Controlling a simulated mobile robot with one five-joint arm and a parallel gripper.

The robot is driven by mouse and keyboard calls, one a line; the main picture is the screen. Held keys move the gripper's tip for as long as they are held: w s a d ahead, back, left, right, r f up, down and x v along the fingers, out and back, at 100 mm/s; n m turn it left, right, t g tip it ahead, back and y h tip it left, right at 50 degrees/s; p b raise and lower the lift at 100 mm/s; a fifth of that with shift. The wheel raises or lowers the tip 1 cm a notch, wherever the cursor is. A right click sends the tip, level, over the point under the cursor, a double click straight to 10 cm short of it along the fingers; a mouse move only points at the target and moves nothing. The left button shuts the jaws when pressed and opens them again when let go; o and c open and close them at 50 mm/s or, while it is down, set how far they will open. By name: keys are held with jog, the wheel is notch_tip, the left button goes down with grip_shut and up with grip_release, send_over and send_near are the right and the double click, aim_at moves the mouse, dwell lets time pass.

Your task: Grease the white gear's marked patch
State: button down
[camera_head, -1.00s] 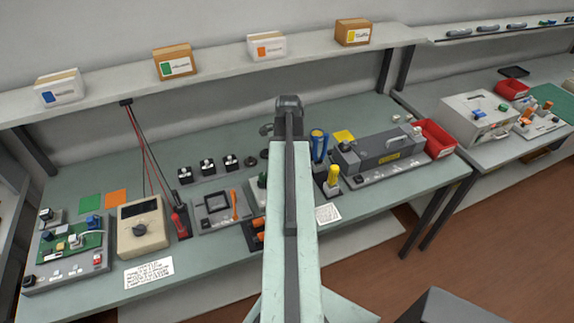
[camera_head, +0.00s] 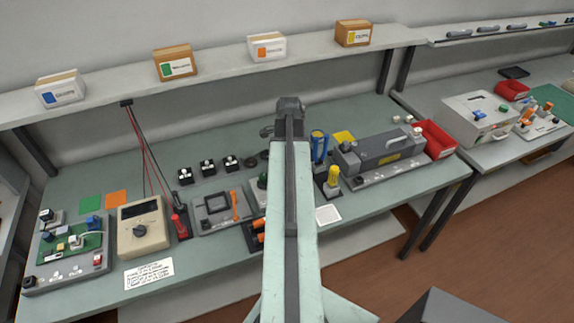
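A long dark grey toner cartridge (camera_head: 382,149) with a yellow label lies on a grey base at the right of the bench. A small white part (camera_head: 417,131) at its right end may be the white gear; it is too small to tell, and no marked patch can be made out. A yellow-topped tool (camera_head: 333,177) stands in a dark holder in front of the cartridge's left end. A blue-topped tool (camera_head: 319,141) stands behind it. My arm reaches forward over the bench, left of these tools. My gripper (camera_head: 268,131) is mostly hidden behind the arm's end, so its fingers cannot be judged.
A red bin (camera_head: 438,138) stands right of the cartridge. Left of my arm are a cream meter box (camera_head: 142,228), a green circuit board (camera_head: 72,247), a grey tray (camera_head: 213,207) and several small black blocks. A shelf (camera_head: 210,77) with cartons runs above the bench's back.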

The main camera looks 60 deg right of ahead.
dwell(0.8)
jog(key=shift+w+d, duration=0.25)
jog(key=shift+d, duration=0.05)
dwell(0.8)
notch_tip(320, 180, up, 7)
jog(key=p, duration=0.7)
